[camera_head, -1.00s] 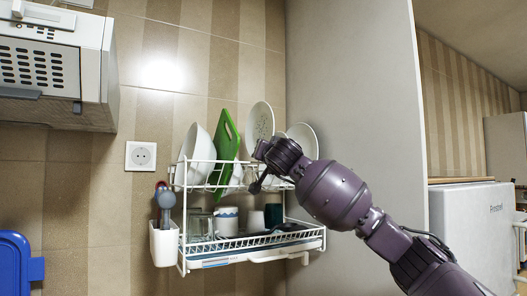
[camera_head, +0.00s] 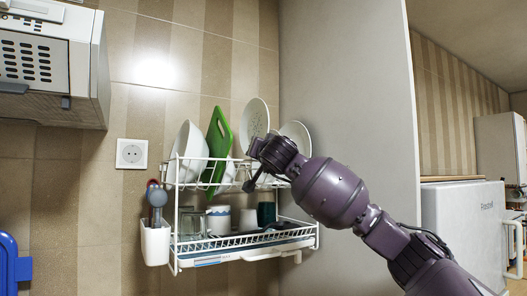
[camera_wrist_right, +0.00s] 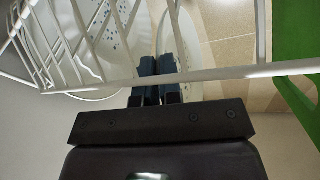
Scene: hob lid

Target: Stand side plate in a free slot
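A white drying rack (camera_head: 176,215) hangs on the tiled wall, with plates upright in its upper tier. My right gripper (camera_head: 251,184) reaches in at the rack's upper front from the right. In the wrist view its dark fingers (camera_wrist_right: 158,78) are close together with the plate's rim between them; a front wire crosses over them. The plate's lower edge is partly hidden. My left gripper is not in view.
A large white plate (camera_head: 188,150) and a green board (camera_head: 219,135) stand left of the gripper. Cups fill the lower tier. A grey panel (camera_head: 345,85) rises close on the right.

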